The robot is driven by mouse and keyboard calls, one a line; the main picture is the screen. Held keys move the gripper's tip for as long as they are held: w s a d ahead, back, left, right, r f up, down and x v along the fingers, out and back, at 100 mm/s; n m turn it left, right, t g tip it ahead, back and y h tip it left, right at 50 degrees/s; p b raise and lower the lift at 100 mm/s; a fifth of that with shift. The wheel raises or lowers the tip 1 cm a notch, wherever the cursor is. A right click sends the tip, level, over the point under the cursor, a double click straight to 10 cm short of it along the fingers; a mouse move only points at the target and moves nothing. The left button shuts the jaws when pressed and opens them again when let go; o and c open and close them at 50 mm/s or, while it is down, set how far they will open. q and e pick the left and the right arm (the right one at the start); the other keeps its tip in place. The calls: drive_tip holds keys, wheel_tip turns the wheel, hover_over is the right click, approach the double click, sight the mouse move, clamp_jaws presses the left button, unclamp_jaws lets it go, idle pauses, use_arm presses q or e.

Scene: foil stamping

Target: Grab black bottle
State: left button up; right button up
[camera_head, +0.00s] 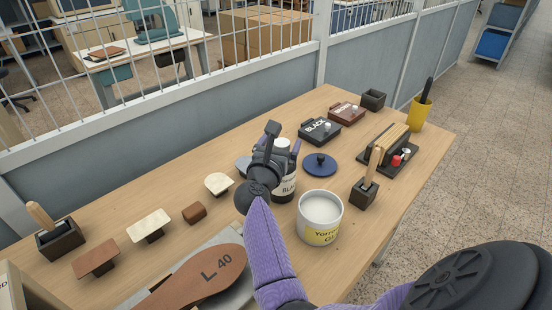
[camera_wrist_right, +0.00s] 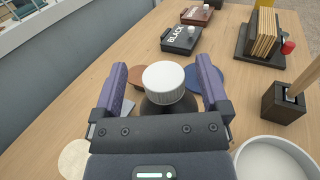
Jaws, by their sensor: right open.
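The black bottle (camera_head: 284,188) stands upright on the wooden table. It has a white cap and a white label with partly visible "BLA" lettering. My right gripper (camera_head: 284,151) is at the bottle's upper part and hides some of its left side. In the right wrist view, the bottle's ribbed white cap (camera_wrist_right: 170,83) lies between the two purple fingers of my right gripper (camera_wrist_right: 166,82). The jaws are open, with a visible gap on each side of the cap. My left gripper is in neither view.
A white tub (camera_head: 320,220) stands close on the bottle's right. A blue round lid (camera_head: 320,165) lies behind it. Black (camera_head: 319,130) and brown (camera_head: 346,112) ink pads sit farther back. A brown sole (camera_head: 205,277) and small stampers lie at left front.

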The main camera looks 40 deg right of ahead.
drive_tip(key=shift+w+d+f, duration=0.3)
drive_tip(key=shift+w+d, duration=0.2)
drive_tip(key=shift+d, duration=0.05)
drive_tip(key=shift+s, duration=0.2)
drive_tip(key=shift+s+a+r, duration=0.3)
drive_tip(key=shift+s, duration=0.05)
drive_tip(key=shift+c, duration=0.9)
drive_tip(key=shift+a, duration=0.1)
drive_tip(key=shift+c, duration=1.1)
drive_tip(key=shift+w+f, duration=0.1)
drive_tip(key=shift+w, duration=0.05)
drive_tip(key=shift+c, duration=1.2)
drive_tip(key=shift+d, duration=0.2)
drive_tip(key=shift+c, duration=1.3)
clamp_jaws()
